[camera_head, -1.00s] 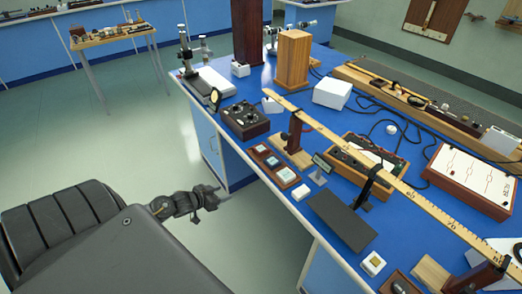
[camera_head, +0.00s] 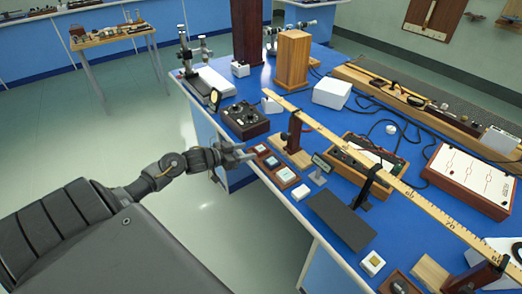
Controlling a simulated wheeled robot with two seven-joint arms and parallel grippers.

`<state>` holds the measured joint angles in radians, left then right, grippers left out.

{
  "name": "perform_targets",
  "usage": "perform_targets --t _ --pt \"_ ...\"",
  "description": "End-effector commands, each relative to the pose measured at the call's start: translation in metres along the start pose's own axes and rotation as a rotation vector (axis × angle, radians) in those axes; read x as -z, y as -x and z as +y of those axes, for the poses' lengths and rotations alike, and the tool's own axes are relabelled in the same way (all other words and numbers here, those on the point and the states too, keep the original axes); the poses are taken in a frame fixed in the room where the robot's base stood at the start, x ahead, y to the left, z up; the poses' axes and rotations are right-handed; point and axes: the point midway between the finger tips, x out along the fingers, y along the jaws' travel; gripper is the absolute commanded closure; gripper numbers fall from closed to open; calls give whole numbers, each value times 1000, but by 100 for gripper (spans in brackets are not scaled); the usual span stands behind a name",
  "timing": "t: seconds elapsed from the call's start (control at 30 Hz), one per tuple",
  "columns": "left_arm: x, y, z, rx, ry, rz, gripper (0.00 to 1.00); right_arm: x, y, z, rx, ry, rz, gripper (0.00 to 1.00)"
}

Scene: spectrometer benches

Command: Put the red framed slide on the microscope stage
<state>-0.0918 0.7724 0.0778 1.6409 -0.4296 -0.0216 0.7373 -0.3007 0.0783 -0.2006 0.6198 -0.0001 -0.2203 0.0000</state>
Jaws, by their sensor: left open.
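A brown wooden tray (camera_head: 279,168) near the bench's left edge holds three small framed slides in a row. The slide at its far end (camera_head: 261,149) looks reddish, but its frame is too small to be sure of the color. The other two slides (camera_head: 272,161) (camera_head: 287,175) have pale centers. My left gripper (camera_head: 243,154) is open and empty at the bench edge, just left of the tray's far end. An upright grey instrument (camera_head: 185,52) at the back left looks like a microscope; its stage is not clear. My right gripper is not in view.
A black control box (camera_head: 245,119) stands just behind the tray. A long wooden ruler (camera_head: 345,145) on stands crosses the bench to the right. A dark flat plate (camera_head: 341,220) lies nearer. A loose white block (camera_head: 300,192) sits beside the tray. Open floor lies left.

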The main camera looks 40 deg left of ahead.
Motion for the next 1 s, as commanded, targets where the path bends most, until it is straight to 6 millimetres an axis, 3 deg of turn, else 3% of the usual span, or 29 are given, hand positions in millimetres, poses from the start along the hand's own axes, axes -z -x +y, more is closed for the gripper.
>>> perform_targets --t 0.17,0.5,0.8,1.0 --pt "1 -4 0 0 0 1 49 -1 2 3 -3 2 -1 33" --pt "1 -49 1 2 1 1 49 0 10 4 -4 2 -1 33" --pt "0 -53 2 1 -1 0 49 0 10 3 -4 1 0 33" --pt "0 -53 2 1 -1 0 75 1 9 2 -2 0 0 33"
